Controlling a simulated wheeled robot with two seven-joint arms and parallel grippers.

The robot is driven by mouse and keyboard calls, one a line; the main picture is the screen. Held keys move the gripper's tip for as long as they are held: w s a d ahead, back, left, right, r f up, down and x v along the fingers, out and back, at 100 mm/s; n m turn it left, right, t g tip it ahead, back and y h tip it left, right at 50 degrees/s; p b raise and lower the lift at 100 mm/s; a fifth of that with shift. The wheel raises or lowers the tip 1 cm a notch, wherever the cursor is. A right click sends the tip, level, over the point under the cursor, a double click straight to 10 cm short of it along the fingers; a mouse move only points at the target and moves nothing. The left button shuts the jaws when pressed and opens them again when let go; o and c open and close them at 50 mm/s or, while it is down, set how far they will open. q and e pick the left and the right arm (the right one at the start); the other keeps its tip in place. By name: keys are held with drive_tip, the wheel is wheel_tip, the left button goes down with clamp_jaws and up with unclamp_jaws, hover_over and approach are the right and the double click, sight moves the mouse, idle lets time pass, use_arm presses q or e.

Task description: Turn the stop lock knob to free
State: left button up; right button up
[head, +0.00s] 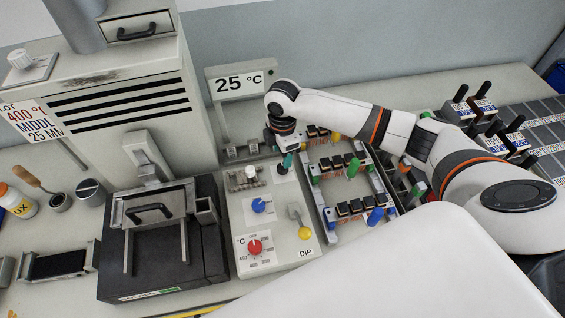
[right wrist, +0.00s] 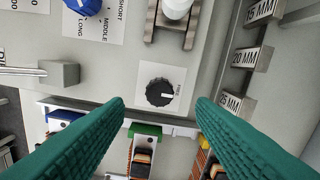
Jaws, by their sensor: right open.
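The black stop lock knob (right wrist: 158,93) sits on a white label in the right wrist view. Its white mark points to the right, toward small print that is hard to read. My right gripper (right wrist: 160,104) is open and empty, with its teal fingertips on either side of the knob in the picture and apart from it. In the head view my right gripper (head: 286,162) hangs over the upper right of the grey control panel (head: 281,238) and largely hides the knob. My left gripper is not in view.
The panel also bears a blue knob (head: 262,206), a red knob (head: 255,247), a white knob (head: 251,172) and a yellow-tipped lever (head: 295,213). A rack of connectors (head: 329,212) stands close on the right. A dark heater box (head: 160,260) stands on the left.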

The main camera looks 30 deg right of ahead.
wheel_tip(320, 180, up, 6)
drive_tip(key=b, duration=0.1)
idle(0.6)
